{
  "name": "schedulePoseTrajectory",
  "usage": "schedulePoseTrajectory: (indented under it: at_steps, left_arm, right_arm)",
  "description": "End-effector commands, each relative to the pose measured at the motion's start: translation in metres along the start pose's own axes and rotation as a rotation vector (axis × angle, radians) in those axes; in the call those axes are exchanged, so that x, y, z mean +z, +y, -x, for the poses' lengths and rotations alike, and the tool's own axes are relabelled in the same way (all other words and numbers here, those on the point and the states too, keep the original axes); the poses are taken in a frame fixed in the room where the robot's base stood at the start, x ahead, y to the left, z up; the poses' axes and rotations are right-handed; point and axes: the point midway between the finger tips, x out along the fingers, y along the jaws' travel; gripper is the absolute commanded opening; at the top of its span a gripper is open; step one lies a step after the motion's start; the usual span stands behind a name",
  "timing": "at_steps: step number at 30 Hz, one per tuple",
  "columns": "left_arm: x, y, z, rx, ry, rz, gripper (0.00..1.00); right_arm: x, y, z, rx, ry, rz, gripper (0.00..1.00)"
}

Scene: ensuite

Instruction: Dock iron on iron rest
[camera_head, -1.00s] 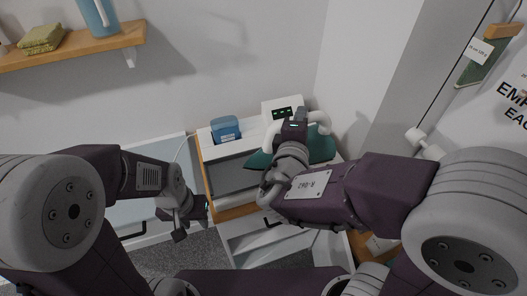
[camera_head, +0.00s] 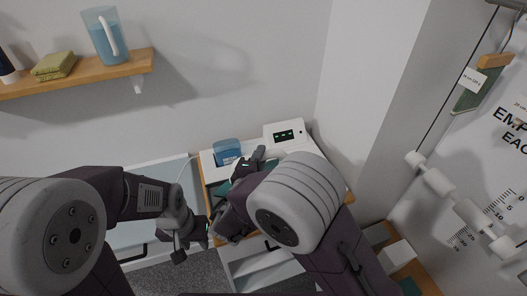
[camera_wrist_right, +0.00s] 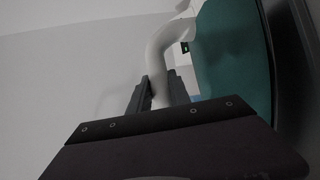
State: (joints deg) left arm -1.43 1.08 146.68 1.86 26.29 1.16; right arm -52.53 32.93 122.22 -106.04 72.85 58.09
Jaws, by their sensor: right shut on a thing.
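The teal iron shows in the right wrist view (camera_wrist_right: 232,60) with its pale curved handle (camera_wrist_right: 163,45). My right gripper (camera_wrist_right: 160,95) is shut on that handle. In the head view my right arm hides most of the iron, and only a teal piece (camera_head: 224,189) shows beside my wrist, over the white-topped cabinet. My left gripper (camera_head: 191,247) hangs empty in front of the cabinet, its fingertips apart. I cannot make out the iron rest for sure; a white unit with a dark display (camera_head: 285,134) stands at the back of the cabinet top.
A blue container (camera_head: 227,152) stands on the back left of the white cabinet top (camera_head: 207,163). A wooden shelf (camera_head: 130,66) with a blue jug (camera_head: 105,35) and folded green cloths (camera_head: 54,65) is on the wall. White dumbbell-like fittings (camera_head: 430,175) stand at the right.

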Motion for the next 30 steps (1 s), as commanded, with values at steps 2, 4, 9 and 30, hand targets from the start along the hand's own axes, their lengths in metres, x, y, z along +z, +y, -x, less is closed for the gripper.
schedulePoseTrajectory:
  at_steps: [2,4,9,30]
  left_arm:
    - [0.000,0.000,0.003,0.000,0.000,0.000,0.36]
    - [0.000,0.000,0.003,0.000,0.000,0.000,0.36]
    - [0.000,0.000,0.003,0.000,0.000,0.000,0.36]
    - [0.000,0.000,0.001,0.000,0.000,0.000,0.36]
  right_arm:
    - [-0.002,-0.011,-0.002,0.002,0.000,0.002,0.00]
    - [-0.003,-0.018,-0.003,0.003,-0.001,0.000,0.00]
    - [-0.003,-0.021,-0.004,0.005,0.000,-0.003,0.00]
    - [-0.003,-0.023,-0.004,-0.001,0.000,0.000,0.45]
